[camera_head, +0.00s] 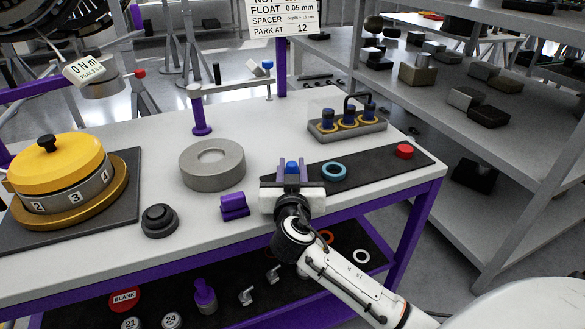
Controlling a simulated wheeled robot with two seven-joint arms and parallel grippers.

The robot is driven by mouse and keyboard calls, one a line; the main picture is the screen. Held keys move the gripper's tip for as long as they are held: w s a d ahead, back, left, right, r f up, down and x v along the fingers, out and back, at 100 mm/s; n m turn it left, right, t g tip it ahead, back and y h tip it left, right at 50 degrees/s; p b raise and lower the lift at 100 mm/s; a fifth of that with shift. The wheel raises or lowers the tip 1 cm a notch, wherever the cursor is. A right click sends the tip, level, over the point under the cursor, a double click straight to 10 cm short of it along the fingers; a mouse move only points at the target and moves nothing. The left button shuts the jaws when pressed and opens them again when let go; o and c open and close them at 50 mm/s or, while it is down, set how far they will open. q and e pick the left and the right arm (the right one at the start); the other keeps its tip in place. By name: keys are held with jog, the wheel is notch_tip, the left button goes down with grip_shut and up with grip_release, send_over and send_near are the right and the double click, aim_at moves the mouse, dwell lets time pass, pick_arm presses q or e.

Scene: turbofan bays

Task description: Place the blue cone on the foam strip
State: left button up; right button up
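A small blue piece, which I take for the blue cone (292,167), shows between the purple fingers of my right gripper (292,173). It fills the space between the fingers, and the gripper appears shut on it. Its lower part is hidden by the white gripper body. The dark foam strip (378,164) runs along the right part of the bench top. The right gripper is over the strip's left end, and I cannot tell whether the cone touches the strip. My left gripper is not in view.
On the strip are a blue ring (334,171) and a red disc (404,151). A tray of blue-topped plugs (347,130) stands behind it. A grey ring (212,164), a purple block (234,206) and a black knob (159,220) stand to the left. Shelves (500,160) rise at right.

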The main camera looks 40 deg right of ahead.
jog(key=shift+f, duration=0.25)
jog(key=o, duration=1)
jog(key=shift+r, duration=0.1)
jog(key=shift+o, duration=0.2)
jog(key=shift+r, duration=0.25)
jog(key=b+v, duration=0.1)
jog(key=v, duration=1.1)
jog(key=shift+f, duration=0.15)
